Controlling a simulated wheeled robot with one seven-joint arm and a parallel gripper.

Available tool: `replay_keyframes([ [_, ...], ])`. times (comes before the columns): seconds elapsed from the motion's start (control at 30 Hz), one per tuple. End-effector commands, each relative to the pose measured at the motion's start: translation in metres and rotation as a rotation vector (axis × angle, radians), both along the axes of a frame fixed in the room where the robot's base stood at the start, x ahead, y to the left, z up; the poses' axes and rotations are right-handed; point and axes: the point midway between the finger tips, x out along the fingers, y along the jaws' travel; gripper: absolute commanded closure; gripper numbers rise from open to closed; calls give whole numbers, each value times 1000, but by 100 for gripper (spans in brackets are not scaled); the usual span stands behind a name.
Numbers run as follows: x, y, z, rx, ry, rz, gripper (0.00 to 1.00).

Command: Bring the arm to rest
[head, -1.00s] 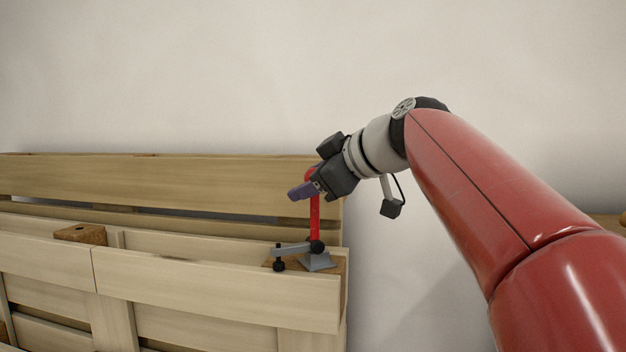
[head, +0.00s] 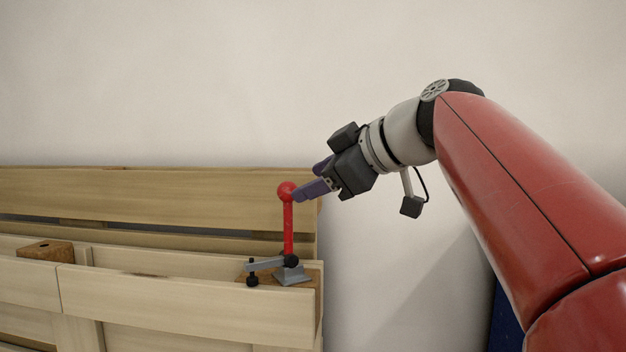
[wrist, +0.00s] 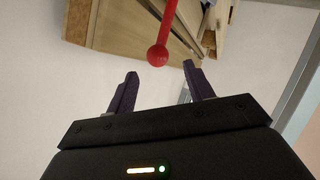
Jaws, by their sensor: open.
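My gripper (head: 318,180) is at the end of my red and grey arm in the head view, with its purple fingers pointing left. In the wrist view my gripper (wrist: 158,84) is open, with nothing between its two fingers. A toggle clamp with a red ball-ended lever (head: 288,222) stands upright on the wooden cart's right end. Its red ball also shows in the wrist view (wrist: 157,55), just beyond and between the fingertips. In the head view the fingertips overlap the ball's right side; I cannot tell whether they touch it.
The clamp's grey base (head: 292,275) sits on a wood block at the corner of the pale wooden cart (head: 150,293). Another brown block (head: 45,250) is to the left. A plain wall (head: 200,80) stands behind.

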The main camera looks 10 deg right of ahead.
Motion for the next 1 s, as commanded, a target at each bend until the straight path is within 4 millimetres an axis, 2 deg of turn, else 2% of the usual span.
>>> replay_keyframes([
  [0.17,-4,0,-7,15,45,-28,48],
  [0.27,-16,-2,-29,49,154,-108,48],
  [0.37,-37,-5,-67,93,315,-241,48],
  [0.47,-66,-12,-115,128,468,-399,48],
  [0.7,-146,-33,-230,162,708,-766,48],
  [0.83,-178,-44,-274,163,756,-900,48],
  [0.9,-189,-48,-289,163,768,-945,48],
  [1.0,-197,-52,-301,166,774,-980,48],
])
